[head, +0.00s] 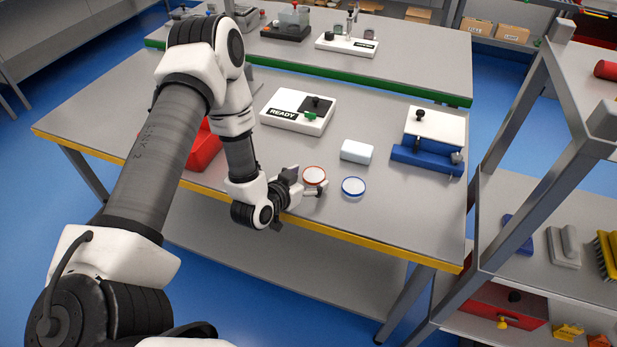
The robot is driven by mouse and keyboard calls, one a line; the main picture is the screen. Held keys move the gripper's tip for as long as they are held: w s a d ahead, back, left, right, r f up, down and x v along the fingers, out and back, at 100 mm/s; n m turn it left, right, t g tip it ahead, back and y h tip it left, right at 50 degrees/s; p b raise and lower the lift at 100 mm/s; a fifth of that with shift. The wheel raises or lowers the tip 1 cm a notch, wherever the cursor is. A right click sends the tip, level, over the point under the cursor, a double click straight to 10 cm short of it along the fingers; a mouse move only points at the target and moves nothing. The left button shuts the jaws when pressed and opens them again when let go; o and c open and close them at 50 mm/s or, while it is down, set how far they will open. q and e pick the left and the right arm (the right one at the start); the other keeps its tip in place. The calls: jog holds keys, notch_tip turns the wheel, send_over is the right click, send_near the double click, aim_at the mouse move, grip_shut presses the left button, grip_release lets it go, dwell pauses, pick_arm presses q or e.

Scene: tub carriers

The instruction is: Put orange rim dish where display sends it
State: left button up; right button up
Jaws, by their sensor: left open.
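The orange rim dish (314,175), a small white disc with an orange edge, lies on the grey table near its front edge. My left gripper (311,185) is open and low at the dish, with its fingers close around the near side. Whether they touch it I cannot tell. A white unit (275,121) bears a label reading READY, with a dark panel and a green part. No other display text about the dish is legible. My right gripper is out of view.
A blue rim dish (353,187) lies just right of the gripper. A white block (357,151) stands behind it. A blue-and-white unit (425,161) stands at right. A red container (206,150) is partly hidden by my left arm. A shelf rack (515,195) borders the right side.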

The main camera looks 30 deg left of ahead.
pick_arm(q)
jog(key=shift+w+f, duration=0.1)
jog(key=v, duration=0.9)
jog(key=shift+s+r, duration=0.25)
jog(key=shift+s, duration=0.05)
jog(key=s+d+f+g+p, duration=0.1)
jog(key=s+d+f+g, duration=0.3)
jog(key=s, duration=0.5)
jog(key=s+d+f+g+p, duration=0.1)
jog(key=s+d+f+g, duration=0.3)
jog(key=s+f+g, duration=0.5)
notch_tip(320, 180, down, 2)
jog(key=shift+s+d+f+n+g, duration=0.15)
jog(key=shift+s+d+n+g, duration=0.2)
jog(key=shift+s, duration=0.35)
